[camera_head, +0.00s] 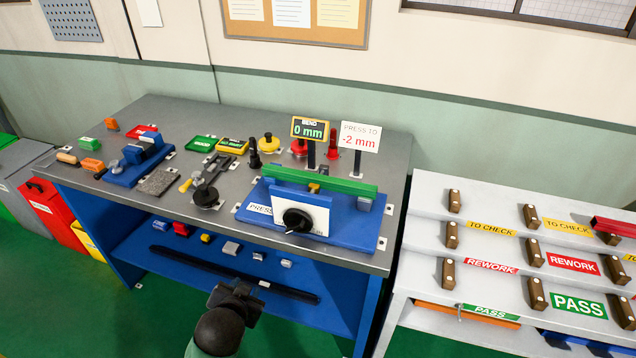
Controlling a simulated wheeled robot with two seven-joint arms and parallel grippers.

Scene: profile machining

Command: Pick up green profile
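The green profile (320,180) is a long straight bar. It lies across the top of the blue press fixture (345,228), near the front right of the grey workbench. One arm of mine, left of centre, reaches in from the bottom edge, and I take it to be the left. Its dark gripper (237,296) is in front of the bench's lower shelf, below and apart from the green profile. Its fingers are too dark and small to tell open from shut. My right gripper is not in view.
The grey workbench (350,120) carries tools, clamps and small coloured blocks. Signs read "BEND 0 mm" (310,128) and "PRESS TO -2 mm" (360,136) behind the profile. A stepped white rack (425,205) with wooden pegs and a red profile (613,227) stands at the right.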

